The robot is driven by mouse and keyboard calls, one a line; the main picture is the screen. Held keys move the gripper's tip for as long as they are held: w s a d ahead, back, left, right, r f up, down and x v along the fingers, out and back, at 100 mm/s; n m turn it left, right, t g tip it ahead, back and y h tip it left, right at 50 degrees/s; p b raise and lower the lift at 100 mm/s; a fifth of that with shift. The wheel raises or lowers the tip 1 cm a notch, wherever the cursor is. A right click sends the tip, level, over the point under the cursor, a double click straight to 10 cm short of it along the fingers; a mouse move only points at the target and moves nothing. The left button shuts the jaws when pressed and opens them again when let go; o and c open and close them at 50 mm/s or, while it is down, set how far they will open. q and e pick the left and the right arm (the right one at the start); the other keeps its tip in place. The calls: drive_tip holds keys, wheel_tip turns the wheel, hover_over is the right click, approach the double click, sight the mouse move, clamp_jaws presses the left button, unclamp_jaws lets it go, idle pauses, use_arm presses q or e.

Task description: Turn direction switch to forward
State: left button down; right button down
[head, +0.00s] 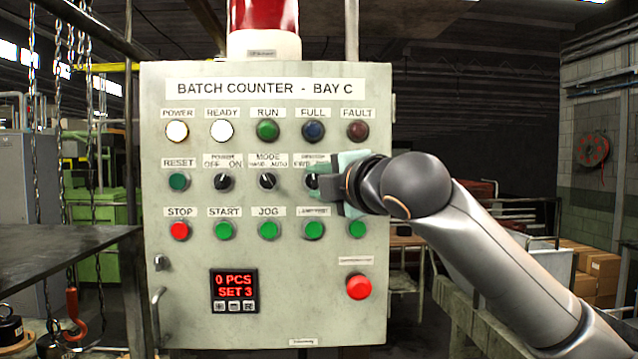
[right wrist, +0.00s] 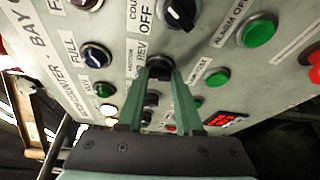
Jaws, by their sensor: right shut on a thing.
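My left gripper is not in view.
Beside it are the mode switch (head: 267,181) and the power switch (head: 223,181). Buttons such as the lamp test (head: 313,230) sit just below, and a red button (head: 359,287) is lower right. A dark table (head: 60,260) stands at left.

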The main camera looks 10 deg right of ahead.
drive_tip(key=shift+r+n+g+h, duration=0.15)
drive_tip(key=shift+n+g+h, duration=0.55)
drive_tip(key=shift+n, duration=1.1)
drive_tip(key=c, duration=0.6)
unclamp_jaws()
drive_tip(key=shift+o, duration=0.2)
drive_tip(key=shift+s, duration=0.1)
drive_tip(key=shift+s, duration=0.25)
drive_tip(key=b+v, duration=0.3)
drive_tip(key=v, duration=0.9)
